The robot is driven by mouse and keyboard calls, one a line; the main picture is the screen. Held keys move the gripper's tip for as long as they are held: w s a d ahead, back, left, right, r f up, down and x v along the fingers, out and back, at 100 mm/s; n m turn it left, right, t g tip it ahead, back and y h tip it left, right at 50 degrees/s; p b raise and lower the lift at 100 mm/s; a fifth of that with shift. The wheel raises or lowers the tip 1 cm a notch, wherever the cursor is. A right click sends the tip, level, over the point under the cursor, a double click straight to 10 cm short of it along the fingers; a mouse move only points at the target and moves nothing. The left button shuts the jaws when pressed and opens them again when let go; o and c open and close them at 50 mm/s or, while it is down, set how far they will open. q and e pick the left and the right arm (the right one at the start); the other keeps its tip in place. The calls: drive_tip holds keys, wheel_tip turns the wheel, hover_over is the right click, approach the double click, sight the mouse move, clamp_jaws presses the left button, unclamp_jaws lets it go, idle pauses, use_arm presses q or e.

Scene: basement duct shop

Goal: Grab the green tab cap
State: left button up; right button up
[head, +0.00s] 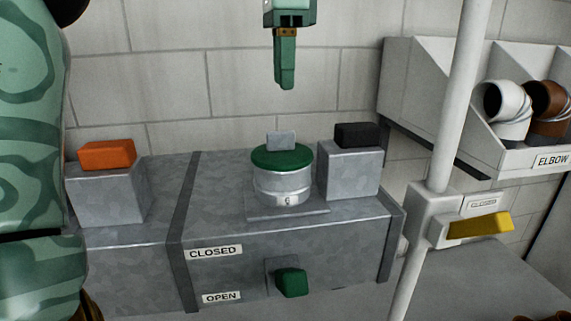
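The green tab cap (268,159) is a round green lid with an upright grey tab (281,140) on top. It sits on a short metal collar (283,188) on top of the grey duct. My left gripper (286,85) hangs above the cap, pointing down, with a clear gap between its tips and the tab. Its fingers overlap from this side, so I cannot tell whether they are open or shut. Nothing shows in its grip. My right gripper is not in view.
A black block (358,135) on a grey box stands close right of the cap. An orange block (106,155) on another box stands left. A green handle (291,282) is on the duct front. A white pole (459,95) with a yellow lever (480,226) stands right.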

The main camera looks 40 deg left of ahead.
use_arm(q)
drive_tip(key=b, duration=0.1)
hover_over(281, 132)
drive_tip(key=f, duration=0.5)
drive_tip(key=shift+a+f, duration=0.25)
drive_tip(key=shift+f, duration=0.2)
drive_tip(key=shift+d+f, duration=0.1)
drive_tip(key=shift+f, duration=0.15)
wheel_tip(281, 132, down, 4)
drive_tip(key=shift+w+f+p, duration=0.1)
drive_tip(key=shift+f+p, duration=0.1)
drive_tip(key=shift+p, duration=0.65)
drive_tip(key=shift+f, duration=0.1)
drive_tip(key=shift+d, duration=0.1)
drive_tip(key=c, duration=0.7)
clamp_jaws()
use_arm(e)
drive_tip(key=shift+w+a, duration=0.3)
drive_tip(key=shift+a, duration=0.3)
